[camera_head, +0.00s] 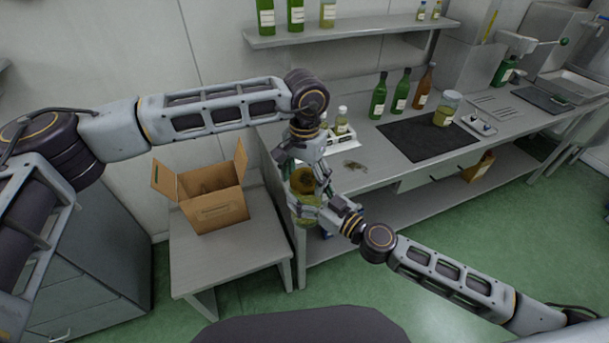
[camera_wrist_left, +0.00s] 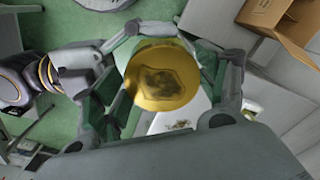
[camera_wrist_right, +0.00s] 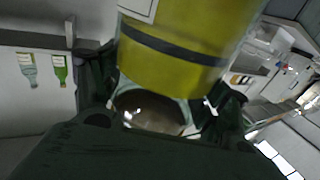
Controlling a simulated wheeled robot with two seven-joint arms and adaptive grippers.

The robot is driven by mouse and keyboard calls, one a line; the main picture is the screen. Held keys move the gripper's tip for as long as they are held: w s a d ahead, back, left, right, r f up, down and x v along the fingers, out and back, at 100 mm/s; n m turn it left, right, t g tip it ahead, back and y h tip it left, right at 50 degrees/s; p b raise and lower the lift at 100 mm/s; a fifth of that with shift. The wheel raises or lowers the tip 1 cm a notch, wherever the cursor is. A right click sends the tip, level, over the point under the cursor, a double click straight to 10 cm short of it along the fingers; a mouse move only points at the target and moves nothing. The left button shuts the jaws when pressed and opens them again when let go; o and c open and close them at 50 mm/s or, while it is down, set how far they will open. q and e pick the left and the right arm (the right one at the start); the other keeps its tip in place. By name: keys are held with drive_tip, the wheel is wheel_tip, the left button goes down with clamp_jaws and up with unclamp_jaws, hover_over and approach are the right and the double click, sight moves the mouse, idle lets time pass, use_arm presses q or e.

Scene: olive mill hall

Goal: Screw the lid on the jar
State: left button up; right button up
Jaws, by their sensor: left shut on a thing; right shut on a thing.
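The round gold lid (camera_wrist_left: 163,75) with a dark emblem sits between the fingers of my left gripper (camera_wrist_left: 168,110), which is shut on it. In the head view the lid (camera_head: 303,180) is directly above the greenish-yellow glass jar (camera_head: 306,214). My right gripper (camera_head: 322,213) is shut around the jar, in front of the counter. In the right wrist view a large yellow surface with a dark band (camera_wrist_right: 175,50) fills the top, above clear glass between the fingers. The lid hides the jar in the left wrist view, and I cannot tell whether the threads engage.
An open cardboard box (camera_head: 215,203) stands on a low table (camera_head: 240,252) at left. The counter holds a dark mat (camera_head: 428,138), several bottles (camera_head: 400,92), another jar (camera_head: 446,108) and a small tray (camera_head: 478,126). A bottle shelf (camera_head: 345,32) hangs above. The green floor in front is clear.

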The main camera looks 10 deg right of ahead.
use_arm(q)
drive_tip(key=shift+f, duration=0.2)
idle(0.3)
drive_tip(key=shift+w+a+m, duration=0.1)
drive_tip(key=shift+m, duration=1.6)
drive_tip(key=o, duration=0.8)
drive_tip(key=shift+o, duration=0.2)
drive_tip(key=shift+r, duration=0.15)
drive_tip(key=shift+r, duration=2.1)
